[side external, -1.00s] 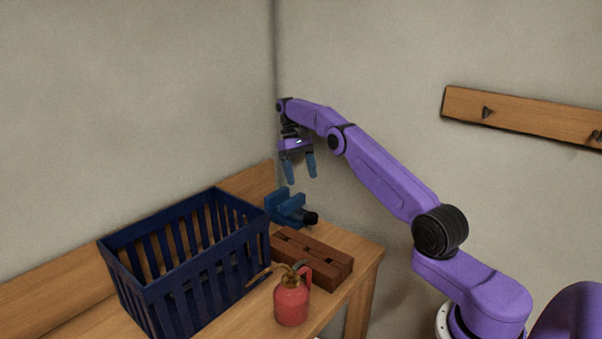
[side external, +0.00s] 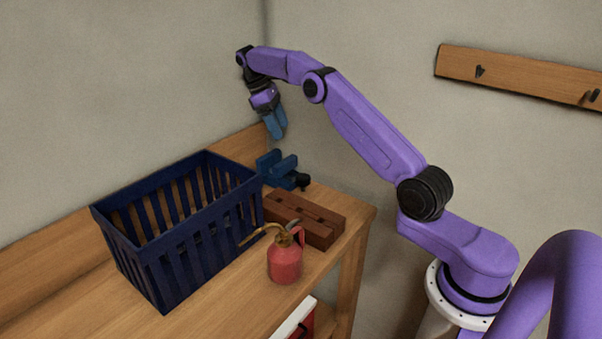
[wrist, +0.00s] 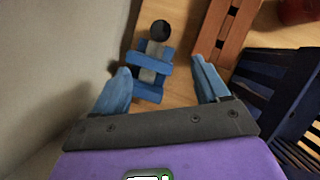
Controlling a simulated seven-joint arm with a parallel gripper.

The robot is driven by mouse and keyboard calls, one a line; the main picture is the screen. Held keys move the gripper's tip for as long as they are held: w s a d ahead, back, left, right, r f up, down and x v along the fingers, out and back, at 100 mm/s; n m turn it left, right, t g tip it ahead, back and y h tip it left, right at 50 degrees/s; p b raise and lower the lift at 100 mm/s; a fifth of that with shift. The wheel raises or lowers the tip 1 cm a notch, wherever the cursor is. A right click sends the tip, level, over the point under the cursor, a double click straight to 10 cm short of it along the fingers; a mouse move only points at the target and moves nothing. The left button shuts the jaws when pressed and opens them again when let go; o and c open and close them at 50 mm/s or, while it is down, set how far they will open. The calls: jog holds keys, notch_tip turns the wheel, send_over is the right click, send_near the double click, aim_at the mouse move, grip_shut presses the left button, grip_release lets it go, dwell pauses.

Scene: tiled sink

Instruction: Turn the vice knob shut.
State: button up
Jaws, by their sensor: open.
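The blue vice (side external: 276,168) stands on the wooden bench near the back corner, with its black knob (side external: 304,181) at the right end. In the wrist view the vice (wrist: 152,72) lies beyond and between my fingertips, and its round black knob (wrist: 160,30) is at the far end. The vice jaws show a gap between them in the side view. My gripper (side external: 276,134) is open and empty above the vice, tilted, with its blue fingers pointing down. In the wrist view my gripper (wrist: 160,80) has its fingers wide apart, not touching the vice.
A navy slatted crate (side external: 150,258) stands left of the vice. A brown slotted block (side external: 318,229) lies in front of it, and a red oil can (side external: 285,262) stands nearer. The wall is close behind. A hook rail (side external: 520,79) hangs at right.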

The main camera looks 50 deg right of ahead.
aim_at(303, 176)
jog(key=x, duration=1.7)
jog(key=shift+a, duration=0.1)
jog(key=c, duration=1)
